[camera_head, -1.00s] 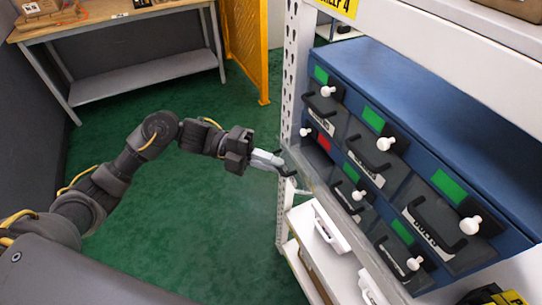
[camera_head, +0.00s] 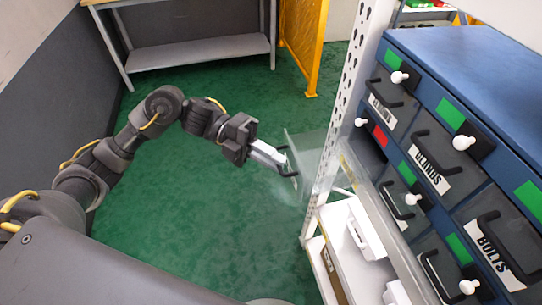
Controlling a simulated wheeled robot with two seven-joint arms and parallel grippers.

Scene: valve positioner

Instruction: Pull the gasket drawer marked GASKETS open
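My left gripper (camera_head: 282,162) is shut on a black bar handle (camera_head: 290,165). The handle sits on a clear, thin-walled piece (camera_head: 308,150) that stands out from the cabinet, apparently a pulled-out drawer. Behind it, under a red tag (camera_head: 380,136), the blue cabinet (camera_head: 465,65) shows a dark opening (camera_head: 369,158). A white knob (camera_head: 361,122) is beside that tag. No GASKETS marking is readable; the face of the held piece is turned away. My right gripper is not in view.
Several shut dark drawers with green tags, white knobs and black handles fill the cabinet, including GLANDS (camera_head: 433,165) and BOLTS (camera_head: 490,250). A perforated white post (camera_head: 350,100) stands beside them. Green floor (camera_head: 220,235) is free on the left.

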